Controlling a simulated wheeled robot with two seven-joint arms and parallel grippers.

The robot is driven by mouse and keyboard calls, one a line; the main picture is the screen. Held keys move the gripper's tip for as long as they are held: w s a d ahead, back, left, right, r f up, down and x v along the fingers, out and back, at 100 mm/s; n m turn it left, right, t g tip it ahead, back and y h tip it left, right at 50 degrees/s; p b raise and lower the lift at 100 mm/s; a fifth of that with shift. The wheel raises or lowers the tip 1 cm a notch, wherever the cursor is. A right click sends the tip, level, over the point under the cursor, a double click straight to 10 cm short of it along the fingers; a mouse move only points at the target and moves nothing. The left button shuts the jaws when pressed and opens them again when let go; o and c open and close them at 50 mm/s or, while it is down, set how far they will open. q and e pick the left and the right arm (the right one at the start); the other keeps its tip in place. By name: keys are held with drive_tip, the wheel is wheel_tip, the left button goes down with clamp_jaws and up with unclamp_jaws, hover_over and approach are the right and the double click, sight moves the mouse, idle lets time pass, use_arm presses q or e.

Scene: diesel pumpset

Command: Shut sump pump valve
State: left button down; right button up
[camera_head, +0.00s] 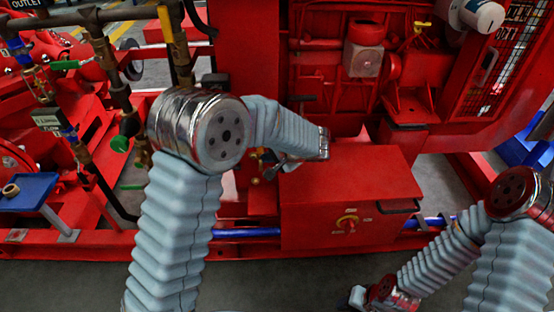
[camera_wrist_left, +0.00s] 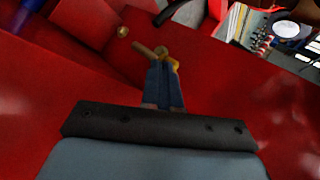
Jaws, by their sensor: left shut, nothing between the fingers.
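My left gripper (camera_head: 280,168) reaches down beside the red box in the middle of the head view. In the left wrist view my left gripper (camera_wrist_left: 164,66) is shut, its blue-grey fingers close together. A small brass-coloured valve part (camera_wrist_left: 150,49) shows just beyond the fingertips, and I cannot tell whether they touch it. A small brass fitting (camera_head: 255,170) shows left of the left gripper in the head view; the arm partly hides this area. My right gripper (camera_head: 358,298) is low at the bottom edge, too small to read its fingers.
A red box (camera_head: 350,180) with a yellow-ringed knob stands right of the left gripper. Pipes with green-handled valves (camera_head: 66,65) and a blue tray (camera_head: 27,192) are at the left. A red engine frame (camera_head: 310,60) stands behind.

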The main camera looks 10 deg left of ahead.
use_arm(q)
drive_tip(key=shift+a, duration=0.15)
idle(0.3)
drive_tip(key=shift+s+a+m+t+b, duration=0.1)
drive_tip(key=shift+a+m+t+b, duration=0.25)
drive_tip(key=shift+b, duration=0.3)
drive_tip(key=a+m+t+h+b, duration=0.3)
drive_tip(key=a+m+h+b, duration=0.2)
drive_tip(key=a+m+b, duration=0.3)
drive_tip(key=shift+w+h+b, duration=0.2)
drive_tip(key=shift+h+b, duration=0.2)
drive_tip(key=shift+b, duration=0.7)
drive_tip(key=shift+a+t, duration=0.1)
drive_tip(key=shift+t, duration=0.15)
